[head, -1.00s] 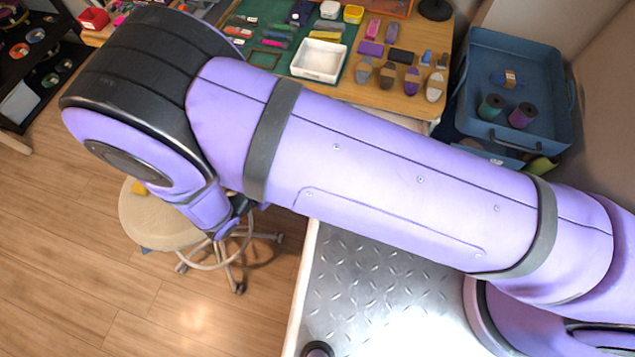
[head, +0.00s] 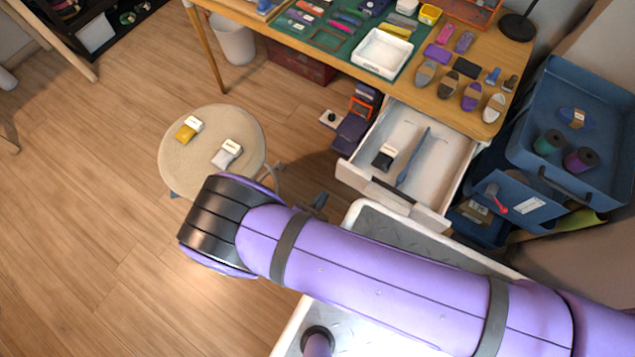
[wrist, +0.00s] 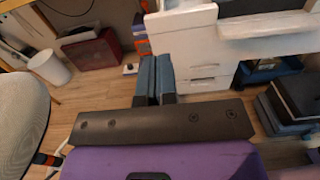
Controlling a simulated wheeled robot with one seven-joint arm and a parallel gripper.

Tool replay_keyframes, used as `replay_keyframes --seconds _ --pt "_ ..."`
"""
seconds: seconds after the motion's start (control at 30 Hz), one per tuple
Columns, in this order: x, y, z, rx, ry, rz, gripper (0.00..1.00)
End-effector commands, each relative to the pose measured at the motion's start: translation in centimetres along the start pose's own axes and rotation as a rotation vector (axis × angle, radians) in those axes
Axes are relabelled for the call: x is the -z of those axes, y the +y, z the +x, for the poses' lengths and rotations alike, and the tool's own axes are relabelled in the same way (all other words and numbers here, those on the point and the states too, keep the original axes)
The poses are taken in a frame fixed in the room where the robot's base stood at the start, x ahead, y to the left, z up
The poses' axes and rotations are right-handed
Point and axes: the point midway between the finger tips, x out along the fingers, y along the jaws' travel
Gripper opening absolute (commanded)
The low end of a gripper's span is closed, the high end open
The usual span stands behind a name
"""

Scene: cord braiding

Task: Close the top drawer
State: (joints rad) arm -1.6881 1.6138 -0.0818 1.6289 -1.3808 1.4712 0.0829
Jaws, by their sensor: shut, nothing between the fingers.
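The top drawer (head: 437,160) is pulled open from under the wooden desk in the head view. It is white with a dark handle (head: 392,192) on its front, and holds a black-and-white item (head: 384,157) and a long blue-grey tool (head: 413,157).
A round stool (head: 212,150) with two small items stands left of the drawer. The desk (head: 455,112) holds a white tray (head: 382,53) and several tools. A blue trolley (head: 540,150) stands close on the drawer's right. Open floor (head: 100,220) lies to the left.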

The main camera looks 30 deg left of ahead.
Motion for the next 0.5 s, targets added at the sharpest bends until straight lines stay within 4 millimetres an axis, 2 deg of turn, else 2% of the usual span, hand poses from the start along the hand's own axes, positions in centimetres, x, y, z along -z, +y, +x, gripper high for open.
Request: replay_keyframes --seconds 0.3,0.5 --pt "0.0 -0.1 5.9 0.003 -0.001 0.001 0.0" --pt "0.0 0.0 8.3 0.002 0.0 0.001 0.0"
